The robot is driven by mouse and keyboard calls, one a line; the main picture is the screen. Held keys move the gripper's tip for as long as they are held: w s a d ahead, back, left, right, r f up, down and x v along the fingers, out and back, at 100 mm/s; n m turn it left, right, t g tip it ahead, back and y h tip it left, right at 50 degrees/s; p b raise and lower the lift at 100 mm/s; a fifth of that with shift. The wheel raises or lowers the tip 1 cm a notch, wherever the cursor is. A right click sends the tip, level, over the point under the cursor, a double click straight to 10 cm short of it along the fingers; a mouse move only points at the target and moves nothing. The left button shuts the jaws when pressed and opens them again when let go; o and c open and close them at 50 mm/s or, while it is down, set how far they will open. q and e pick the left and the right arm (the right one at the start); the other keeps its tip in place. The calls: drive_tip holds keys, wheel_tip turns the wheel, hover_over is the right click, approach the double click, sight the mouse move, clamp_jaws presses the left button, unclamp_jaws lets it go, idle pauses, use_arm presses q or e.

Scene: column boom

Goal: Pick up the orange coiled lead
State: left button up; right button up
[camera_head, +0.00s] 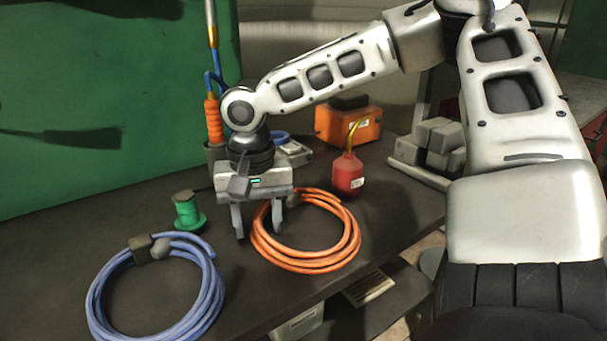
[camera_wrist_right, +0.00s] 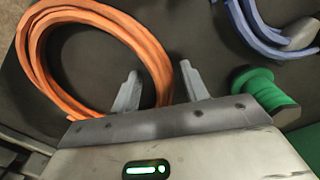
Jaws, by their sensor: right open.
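The orange coiled lead (camera_head: 333,261) lies flat on the dark bench in the middle of the head view. It also shows in the right wrist view (camera_wrist_right: 38,62). My right gripper (camera_head: 257,232) points down at the left side of the coil, open and empty. I cannot tell how high the fingertips are above the bench. My left gripper is not in view.
A blue coiled cable (camera_head: 207,300) lies at the front left, and the green spool (camera_head: 188,213) stands left of my gripper. A red oil can (camera_head: 347,174), an orange box (camera_head: 338,127) and grey blocks (camera_head: 437,139) stand behind. The bench's front edge is close to the orange coil.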

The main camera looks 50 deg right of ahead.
drive_tip(key=shift+f, duration=0.3)
clamp_jaws()
drive_tip(key=shift+r, duration=0.1)
drive_tip(key=shift+r, duration=0.1)
